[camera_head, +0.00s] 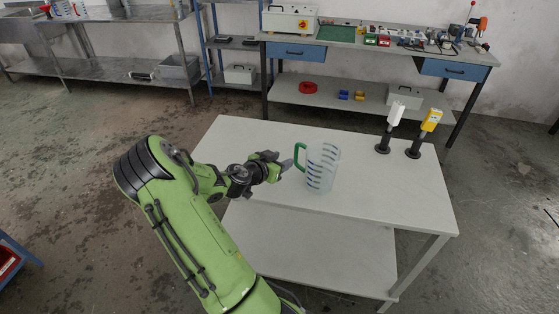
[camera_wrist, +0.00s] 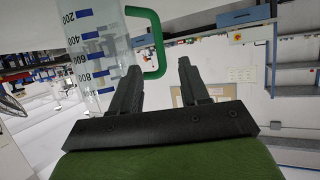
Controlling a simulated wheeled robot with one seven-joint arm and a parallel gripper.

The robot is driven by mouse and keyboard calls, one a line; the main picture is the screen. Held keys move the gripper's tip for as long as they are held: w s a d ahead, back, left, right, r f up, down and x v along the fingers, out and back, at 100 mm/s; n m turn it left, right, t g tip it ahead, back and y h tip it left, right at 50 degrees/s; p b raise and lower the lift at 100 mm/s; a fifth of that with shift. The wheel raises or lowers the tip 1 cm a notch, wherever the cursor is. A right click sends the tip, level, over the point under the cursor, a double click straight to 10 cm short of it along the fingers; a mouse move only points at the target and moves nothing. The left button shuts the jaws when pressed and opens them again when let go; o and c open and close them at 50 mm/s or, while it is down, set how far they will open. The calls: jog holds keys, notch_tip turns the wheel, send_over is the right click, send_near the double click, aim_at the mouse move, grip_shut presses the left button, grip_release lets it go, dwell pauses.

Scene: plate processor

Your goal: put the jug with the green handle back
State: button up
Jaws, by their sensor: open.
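The jug (camera_head: 322,168) is clear with blue marks and a green handle (camera_head: 299,156). It stands upright on the white table (camera_head: 400,200), with the handle facing left towards my gripper (camera_head: 285,164). In the wrist view, the jug (camera_wrist: 92,50) fills the upper left and its green handle (camera_wrist: 157,45) hangs just beyond my open fingers (camera_wrist: 157,82). The space between the fingers is empty. The handle lies ahead of the fingertips, and I cannot tell whether either finger touches it.
Two dispensers on black stands, one white (camera_head: 396,113) and one yellow (camera_head: 431,120), stand at the table's back right. A workbench (camera_head: 370,45) with tools is behind. A metal shelf table (camera_head: 110,65) is at the back left. The table's front right is clear.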

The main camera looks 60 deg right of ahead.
jog(key=w+a+r+n+t+y, duration=0.2)
jog(key=a+r+n+y, duration=0.1)
jog(key=a, duration=0.7)
jog(key=w+a+r+n+t+y, duration=0.2)
jog(key=a+r+n+y, duration=0.15)
jog(key=a, duration=0.55)
jog(key=w+a+r+n+t+y, duration=0.2)
jog(key=w+a+r+t+y, duration=0.15)
jog(key=a, duration=0.65)
jog(key=s+a+r+n+y, duration=0.1)
jog(key=s+a+r+n, duration=0.1)
jog(key=s+a+n, duration=0.4)
jog(key=s+a+r+n+y, duration=0.2)
jog(key=s+a+n, duration=0.3)
jog(key=a, duration=0.5)
jog(key=shift+s+r+n, duration=0.35)
jog(key=shift+s+r, duration=0.2)
jog(key=shift+r, duration=0.25)
jog(key=shift+a+t, duration=0.1)
jog(key=shift+t, duration=0.15)
